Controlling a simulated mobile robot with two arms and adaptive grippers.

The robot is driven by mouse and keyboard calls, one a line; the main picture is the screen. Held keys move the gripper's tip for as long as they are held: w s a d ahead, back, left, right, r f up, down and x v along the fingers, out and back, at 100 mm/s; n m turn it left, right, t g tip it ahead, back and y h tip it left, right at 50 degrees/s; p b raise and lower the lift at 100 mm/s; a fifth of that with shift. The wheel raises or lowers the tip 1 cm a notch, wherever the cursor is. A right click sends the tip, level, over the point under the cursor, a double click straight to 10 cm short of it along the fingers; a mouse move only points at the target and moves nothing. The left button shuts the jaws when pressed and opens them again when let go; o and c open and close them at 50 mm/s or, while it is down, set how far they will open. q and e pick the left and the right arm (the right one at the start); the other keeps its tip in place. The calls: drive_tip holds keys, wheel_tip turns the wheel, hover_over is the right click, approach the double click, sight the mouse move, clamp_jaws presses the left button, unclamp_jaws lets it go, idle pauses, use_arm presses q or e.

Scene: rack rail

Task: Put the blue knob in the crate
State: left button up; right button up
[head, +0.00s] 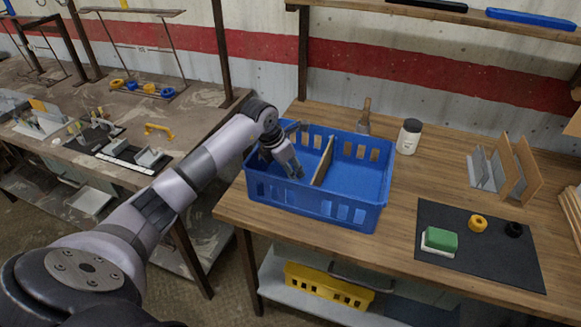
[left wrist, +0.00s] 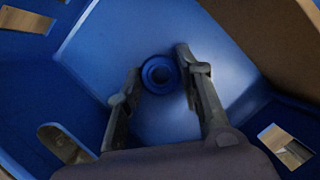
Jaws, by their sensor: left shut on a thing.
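The blue crate (head: 340,197) stands on the wooden table, split in two by a brown divider (head: 323,162). My left gripper (head: 293,172) reaches down into the crate's left compartment. In the left wrist view, the blue knob (left wrist: 160,74), a small round piece with a dark round middle, sits between the fingertips of the left gripper (left wrist: 158,77), which is shut on it. Blue crate walls and floor (left wrist: 110,40) surround it. I cannot tell whether the knob touches the floor. The knob is hidden in the head view. My right gripper is not in view.
A dark mat (head: 480,262) at the right holds a green-and-white block (head: 439,240), a yellow ring (head: 477,222) and a black ring (head: 513,229). A white jar (head: 409,137) and a brush (head: 364,118) stand behind the crate. The crate's right compartment looks empty.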

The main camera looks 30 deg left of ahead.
use_arm(q)
drive_tip(key=shift+f, duration=0.1)
drive_tip(key=o, duration=1.2)
drive_tip(key=shift+r, duration=0.35)
drive_tip(key=b+v, duration=0.1)
drive_tip(key=v, duration=1)
drive_tip(key=shift+s+r+b, duration=0.25)
drive_tip(key=shift+r+b, duration=0.05)
